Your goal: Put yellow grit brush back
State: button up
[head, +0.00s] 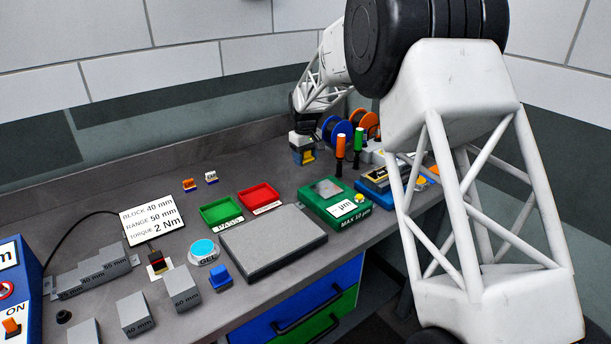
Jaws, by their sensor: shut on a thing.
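My gripper (303,148) is at the back of the bench, right of centre, pointing down. It is shut on a small block with yellow and blue parts, which I take as the yellow grit brush (308,158). The fingers partly hide the brush, and I cannot tell whether its underside touches the bench. Two similar small pieces stand on the bench to the left: an orange one (190,185) and a white one (211,177).
A green tray (222,211) and a red tray (259,198) lie behind a grey plate (273,243). A green gauge box (334,203) and screwdrivers with orange (340,146) and green (358,139) handles stand near my gripper.

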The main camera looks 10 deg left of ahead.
aim_at(305, 180)
jog(key=shift+f, duration=0.85)
jog(key=shift+f, duration=0.15)
jog(key=shift+f, duration=2.4)
jog(key=shift+f, duration=0.1)
jog(key=o, duration=1)
jog(key=shift+o, duration=0.2)
notch_tip(305, 180, up, 12)
jog(key=shift+r, duration=0.15)
